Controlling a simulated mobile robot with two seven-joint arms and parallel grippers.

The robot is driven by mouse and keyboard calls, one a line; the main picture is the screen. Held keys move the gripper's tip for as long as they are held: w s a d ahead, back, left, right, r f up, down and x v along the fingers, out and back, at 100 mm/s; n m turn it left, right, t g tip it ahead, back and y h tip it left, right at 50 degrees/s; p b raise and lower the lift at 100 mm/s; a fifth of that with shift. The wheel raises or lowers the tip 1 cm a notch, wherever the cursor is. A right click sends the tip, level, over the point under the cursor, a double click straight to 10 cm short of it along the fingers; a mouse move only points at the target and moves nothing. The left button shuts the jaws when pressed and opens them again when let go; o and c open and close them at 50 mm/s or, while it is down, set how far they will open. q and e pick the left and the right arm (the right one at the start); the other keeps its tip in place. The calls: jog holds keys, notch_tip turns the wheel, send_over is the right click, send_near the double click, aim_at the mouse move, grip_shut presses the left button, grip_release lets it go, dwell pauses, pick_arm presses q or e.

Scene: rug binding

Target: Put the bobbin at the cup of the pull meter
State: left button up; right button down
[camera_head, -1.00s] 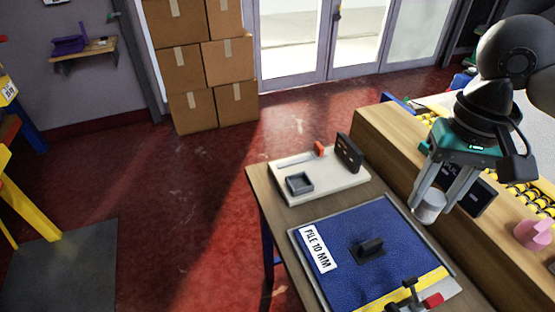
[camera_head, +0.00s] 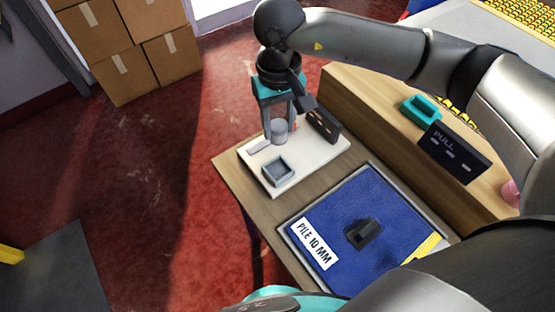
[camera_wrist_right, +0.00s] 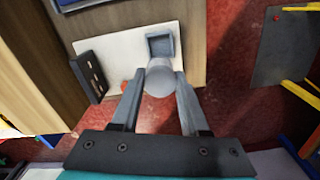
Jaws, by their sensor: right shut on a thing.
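The bobbin (camera_head: 279,129), a pale grey cylinder, is between the fingers of my right gripper (camera_head: 279,134), which is shut on it. The wrist view also shows the bobbin (camera_wrist_right: 160,79) between the fingertips. The pull meter's white base (camera_head: 318,154) lies on the table and carries a square grey cup (camera_head: 279,171). The bobbin is over the base, just behind the cup in the head view, and overlaps the cup's near edge in the wrist view. I cannot tell its exact height. The cup (camera_wrist_right: 161,42) looks empty where visible. My left gripper's fingers are not in view.
A dark upright panel (camera_head: 323,125) stands on the base beside my right gripper. A blue mat (camera_head: 375,210) with a black block (camera_head: 364,233) lies nearer. A black PULL panel (camera_head: 455,152) and teal tray (camera_head: 421,110) are at the wooden ledge. Cardboard boxes (camera_head: 125,45) stand behind.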

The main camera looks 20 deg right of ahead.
notch_tip(320, 180, down, 14)
jog(key=shift+w+r+b, duration=0.1)
jog(key=shift+b, duration=0.2)
jog(key=shift+f+b, duration=0.3)
jog(key=shift+c, duration=2)
grip_release()
jog(key=shift+r, duration=0.1)
notch_tip(320, 180, up, 12)
jog(key=shift+r+p, duration=0.15)
jog(key=shift+p, duration=0.3)
